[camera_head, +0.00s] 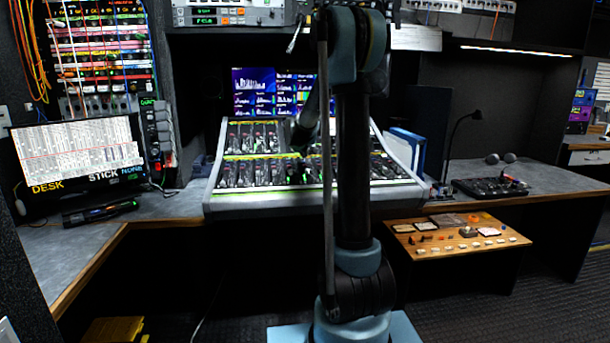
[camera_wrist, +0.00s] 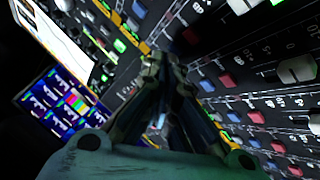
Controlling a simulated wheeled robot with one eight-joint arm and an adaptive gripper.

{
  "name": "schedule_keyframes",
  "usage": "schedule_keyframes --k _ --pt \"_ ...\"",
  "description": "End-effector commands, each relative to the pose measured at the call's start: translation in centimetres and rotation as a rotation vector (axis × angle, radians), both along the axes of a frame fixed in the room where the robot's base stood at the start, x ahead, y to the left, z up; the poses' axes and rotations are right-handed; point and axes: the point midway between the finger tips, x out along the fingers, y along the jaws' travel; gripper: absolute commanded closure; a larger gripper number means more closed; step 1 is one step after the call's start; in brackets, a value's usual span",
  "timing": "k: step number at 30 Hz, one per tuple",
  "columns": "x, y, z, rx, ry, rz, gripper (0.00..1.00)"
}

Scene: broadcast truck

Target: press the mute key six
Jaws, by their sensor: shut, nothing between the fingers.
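The mixing console (camera_head: 270,205) stands in the middle of the head view, its sloped face full of faders and lit keys. My gripper (camera_head: 299,143) is over the upper middle of that face, partly hidden by my arm. In the wrist view my gripper (camera_wrist: 160,62) is shut and empty, with its tips close above the console panel (camera_wrist: 132,82). I cannot tell whether they touch it. The key labels are too small to read, so I cannot tell which is mute key six.
Screens (camera_head: 253,92) stand behind the console. A monitor (camera_head: 80,150) is on the left desk. Blue binders (camera_head: 407,148) and a desk lamp (camera_head: 462,125) are to the right. A low wooden table (camera_head: 440,250) with small items stands at front right.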

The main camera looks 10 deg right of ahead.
Motion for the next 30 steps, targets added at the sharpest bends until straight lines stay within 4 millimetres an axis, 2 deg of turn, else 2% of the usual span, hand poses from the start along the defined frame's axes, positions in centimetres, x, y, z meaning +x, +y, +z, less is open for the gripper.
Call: schedule_keyframes --k 15,27,30 --pt "-0.6 0.0 4.0 0.000 0.000 0.000 1.00" --pt "-0.7 0.0 4.4 0.000 0.000 0.000 1.00" --pt "-1.5 -0.2 4.4 0.006 0.008 -0.007 1.00"
